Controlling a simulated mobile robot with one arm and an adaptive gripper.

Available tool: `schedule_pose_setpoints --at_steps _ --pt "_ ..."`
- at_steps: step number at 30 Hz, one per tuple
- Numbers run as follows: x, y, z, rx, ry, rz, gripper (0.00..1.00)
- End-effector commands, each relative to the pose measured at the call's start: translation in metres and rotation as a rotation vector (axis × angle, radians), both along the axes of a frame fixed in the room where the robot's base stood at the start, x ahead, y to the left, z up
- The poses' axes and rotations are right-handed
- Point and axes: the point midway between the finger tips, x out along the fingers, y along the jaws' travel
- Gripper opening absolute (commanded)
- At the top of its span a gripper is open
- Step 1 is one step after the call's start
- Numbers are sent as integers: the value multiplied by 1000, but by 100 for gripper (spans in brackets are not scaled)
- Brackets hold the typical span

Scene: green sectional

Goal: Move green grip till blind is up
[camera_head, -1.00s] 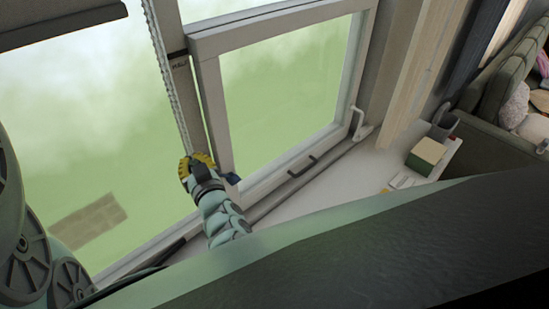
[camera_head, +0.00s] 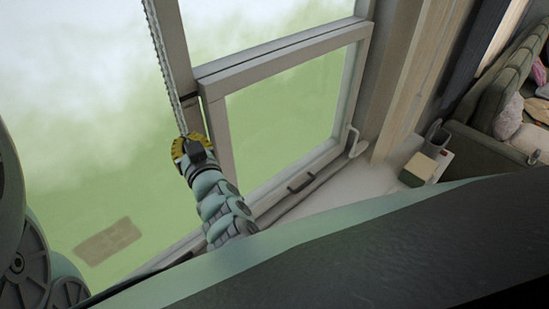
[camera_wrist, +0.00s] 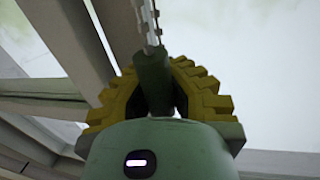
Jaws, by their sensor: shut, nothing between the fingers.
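In the wrist view, a dark green grip (camera_wrist: 152,80) hangs on a beaded cord (camera_wrist: 148,22) and stands upright in line with my gripper. In the head view, my gripper (camera_head: 191,149) is at the lower end of the cord (camera_head: 163,58), beside the window post. The grip cannot be told apart clearly there. No part of the blind shows in the head view, and the glass is uncovered.
The sill (camera_head: 362,182) holds a small green and cream box (camera_head: 418,168). A green sofa (camera_head: 490,145) is at far right.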

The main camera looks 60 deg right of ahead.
Motion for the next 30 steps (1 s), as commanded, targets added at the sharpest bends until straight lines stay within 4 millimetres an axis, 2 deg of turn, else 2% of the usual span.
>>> schedule_pose_setpoints --at_steps 5,15,23,30 --pt "0 0 1 -2 -5 0 1" --pt "0 -1 0 -1 -2 -1 34" --pt "-2 0 0 -1 0 -2 34" --pt "-32 12 -2 1 5 -8 34"
